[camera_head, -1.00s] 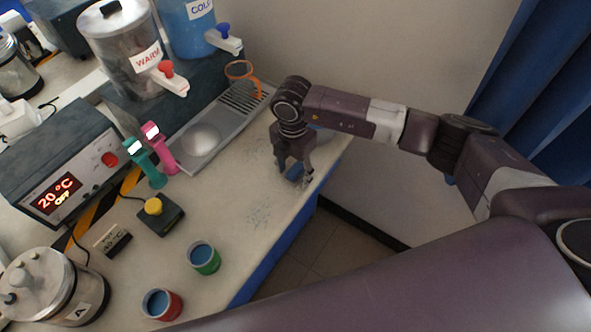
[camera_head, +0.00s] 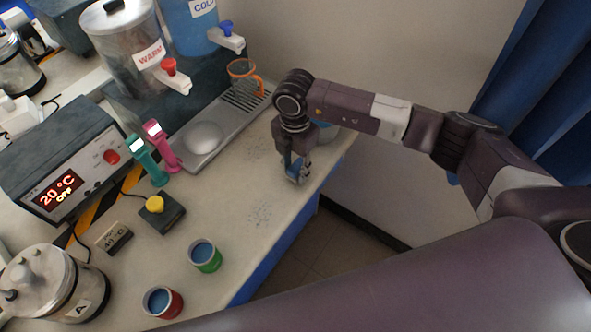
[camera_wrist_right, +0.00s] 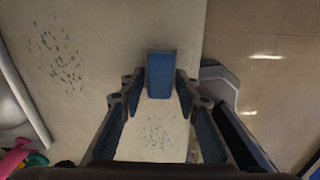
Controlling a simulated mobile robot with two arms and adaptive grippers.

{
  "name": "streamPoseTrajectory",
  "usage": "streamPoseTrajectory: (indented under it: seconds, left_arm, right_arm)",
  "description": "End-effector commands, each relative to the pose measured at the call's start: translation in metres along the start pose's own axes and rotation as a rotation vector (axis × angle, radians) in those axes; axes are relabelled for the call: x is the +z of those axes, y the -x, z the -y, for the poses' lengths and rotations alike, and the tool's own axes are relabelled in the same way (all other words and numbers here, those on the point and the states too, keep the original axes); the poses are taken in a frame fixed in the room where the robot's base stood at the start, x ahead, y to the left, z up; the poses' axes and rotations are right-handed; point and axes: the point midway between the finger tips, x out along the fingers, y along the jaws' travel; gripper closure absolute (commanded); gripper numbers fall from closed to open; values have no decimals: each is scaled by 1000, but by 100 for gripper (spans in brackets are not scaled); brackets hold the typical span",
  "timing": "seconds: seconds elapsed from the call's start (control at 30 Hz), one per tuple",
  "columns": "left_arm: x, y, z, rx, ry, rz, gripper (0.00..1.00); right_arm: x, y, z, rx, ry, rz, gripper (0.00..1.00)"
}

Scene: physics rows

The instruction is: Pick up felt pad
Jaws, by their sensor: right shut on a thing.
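The felt pad is a small blue block. It shows in the right wrist view (camera_wrist_right: 159,76) between the fingertips and in the head view (camera_head: 293,166) at the gripper, partly covered by the fingers. My right gripper (camera_head: 298,172) points down over the right edge of the counter (camera_head: 225,225) and is shut on the felt pad. Whether the pad touches the counter is hard to tell. My left gripper is not in view.
A clear cup with an orange handle (camera_head: 243,78) stands on the drip tray (camera_head: 185,150). Green (camera_head: 205,257) and red (camera_head: 162,301) cups with blue contents stand near the counter's front. Counter around the gripper is mostly clear, with speckled marks.

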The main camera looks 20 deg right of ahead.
Motion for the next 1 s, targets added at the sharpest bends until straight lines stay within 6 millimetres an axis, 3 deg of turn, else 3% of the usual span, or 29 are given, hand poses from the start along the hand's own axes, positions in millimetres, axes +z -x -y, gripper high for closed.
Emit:
streamPoseTrajectory:
  seconds: [0.17,0.6,0.8,1.0]
  left_arm:
    - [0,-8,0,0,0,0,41]
    - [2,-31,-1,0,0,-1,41]
    - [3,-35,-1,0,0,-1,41]
    - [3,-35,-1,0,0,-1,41]
  right_arm:
    - [0,30,-2,6,2,2,91]
    - [0,150,-1,4,2,2,91]
    - [0,179,0,1,1,1,91]
    - [0,189,0,-1,1,0,91]
